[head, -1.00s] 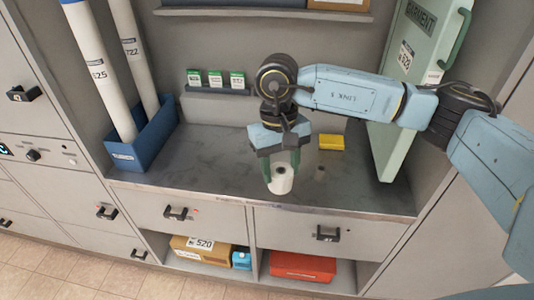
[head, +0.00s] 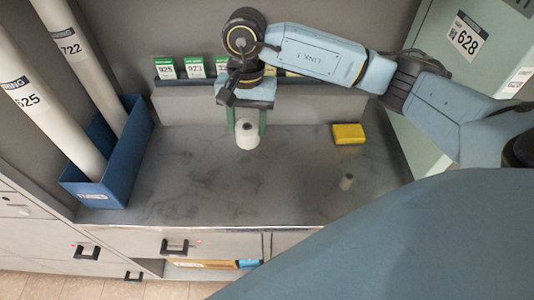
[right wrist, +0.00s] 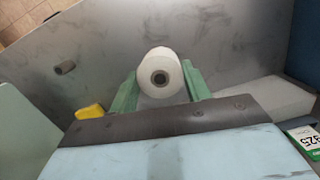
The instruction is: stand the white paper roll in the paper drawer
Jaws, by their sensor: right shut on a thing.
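The white paper roll (head: 247,138) is between the green fingers of my right gripper (head: 247,121), over the back part of the grey counter. In the right wrist view, the gripper (right wrist: 160,90) is shut on the roll (right wrist: 160,70), whose end with a dark core hole faces the camera. A drawer front (head: 140,243) with a black handle and a small red light is under the counter's front edge and looks shut. I cannot read which drawer is the paper drawer. The right-hand drawer is mostly hidden by a blue-grey shape. My left gripper is not in view.
A blue bin (head: 125,165) with long white tubes stands at the left. Green-and-white cards (head: 194,68) stand along the back ledge. The middle of the counter (head: 220,195) is clear.

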